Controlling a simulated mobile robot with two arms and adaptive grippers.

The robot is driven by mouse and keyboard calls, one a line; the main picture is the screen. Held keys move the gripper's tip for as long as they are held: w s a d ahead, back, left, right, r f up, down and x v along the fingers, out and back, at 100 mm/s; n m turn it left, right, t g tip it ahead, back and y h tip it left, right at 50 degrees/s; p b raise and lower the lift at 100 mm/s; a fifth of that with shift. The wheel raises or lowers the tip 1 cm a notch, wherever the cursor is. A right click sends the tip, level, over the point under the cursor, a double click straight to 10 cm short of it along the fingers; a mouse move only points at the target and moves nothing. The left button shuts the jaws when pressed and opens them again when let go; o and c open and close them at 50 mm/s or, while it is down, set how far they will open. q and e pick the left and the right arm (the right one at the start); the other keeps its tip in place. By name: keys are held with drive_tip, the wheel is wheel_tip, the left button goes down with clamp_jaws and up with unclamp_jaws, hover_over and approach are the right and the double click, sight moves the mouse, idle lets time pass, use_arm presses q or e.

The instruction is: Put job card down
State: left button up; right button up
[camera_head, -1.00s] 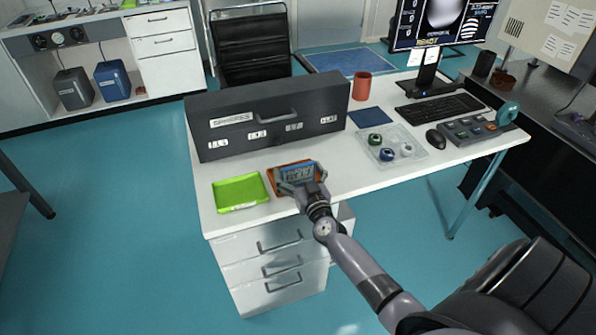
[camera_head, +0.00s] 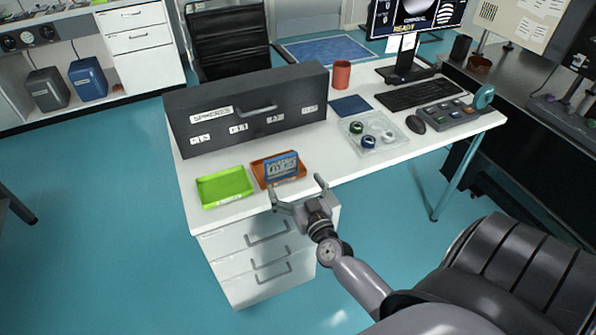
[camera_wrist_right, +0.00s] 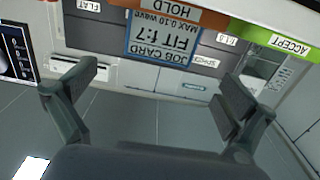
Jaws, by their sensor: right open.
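The job card (camera_head: 283,167) is a blue card with dark print. It rests in the orange tray (camera_head: 259,174) on the white desk, tilted up rather than flat as far as I can tell. My right gripper (camera_head: 298,190) is open and empty, just in front of the orange tray at the desk's front edge, apart from the card. Its two spread fingers (camera_wrist_right: 160,90) show in the wrist view. My left gripper is not in view.
A green tray (camera_head: 225,187) stands left of the orange one. A dark case labelled "SPHERES" (camera_head: 250,125) stands behind both. To the right are a clear tray (camera_head: 384,146) with several spheres, a blue mat (camera_head: 350,106), a red cup (camera_head: 341,74) and a keyboard (camera_head: 420,93).

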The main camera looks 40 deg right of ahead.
drive_tip(key=s+a+f+n+g+y, duration=0.1)
drive_tip(key=s+a+f+g+y, duration=0.3)
drive_tip(key=f, duration=0.6)
drive_tip(key=s+a+f+n+g+h, duration=0.1)
drive_tip(key=s+a+f, duration=0.1)
drive_tip(key=s+f, duration=0.6)
drive_tip(key=s+a+f+n+g+y, duration=0.1)
drive_tip(key=s+a+f+g+y, duration=0.2)
drive_tip(key=f, duration=0.9)
drive_tip(key=s+a+f+g, duration=0.1)
drive_tip(key=s+f+g, duration=0.1)
drive_tip(key=s+f, duration=0.3)
drive_tip(key=s+a+f+n+g+h, duration=0.1)
drive_tip(key=s+f+g, duration=0.2)
drive_tip(key=s, duration=1.1)
drive_tip(key=s+a+f+n+g, duration=0.1)
drive_tip(key=s+f+g, duration=0.2)
drive_tip(key=s+f, duration=0.5)
drive_tip(key=shift+s+f+h, duration=0.15)
drive_tip(key=shift+s+h, duration=0.15)
drive_tip(key=shift+s, duration=0.45)
drive_tip(key=shift+c, duration=0.4)
